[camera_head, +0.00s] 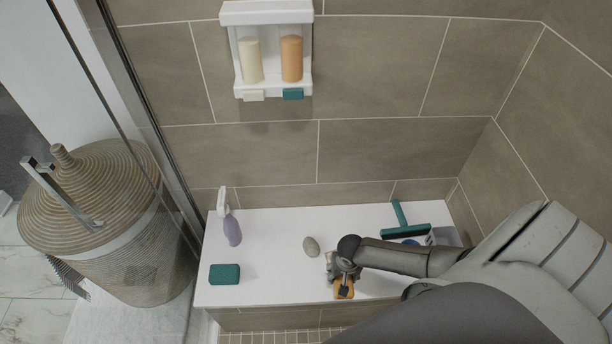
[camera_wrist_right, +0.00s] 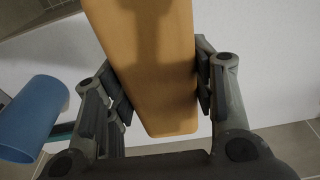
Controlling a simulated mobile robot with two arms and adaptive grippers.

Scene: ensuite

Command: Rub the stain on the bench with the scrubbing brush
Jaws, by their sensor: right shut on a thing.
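The white bench (camera_head: 270,290) runs along the tiled wall. My right gripper (camera_head: 343,277) is over its front part, right of the middle. It is shut on the scrubbing brush (camera_head: 344,292), whose orange-brown wooden body also shows between the fingers in the right wrist view (camera_wrist_right: 150,65). The brush's bristles are hidden, and I cannot tell whether they touch the bench. I cannot make out the stain in either view; the gripper and arm cover part of the bench. My left gripper is not in view.
On the bench are a purple spray bottle (camera_head: 232,231), a teal sponge (camera_head: 224,274), a grey stone (camera_head: 311,247), a teal squeegee (camera_head: 405,231) and a blue cup (camera_wrist_right: 32,118). A dispenser (camera_head: 267,12) hangs above. A glass door's handle (camera_head: 62,195) and a wicker basket (camera_head: 150,245) are left.

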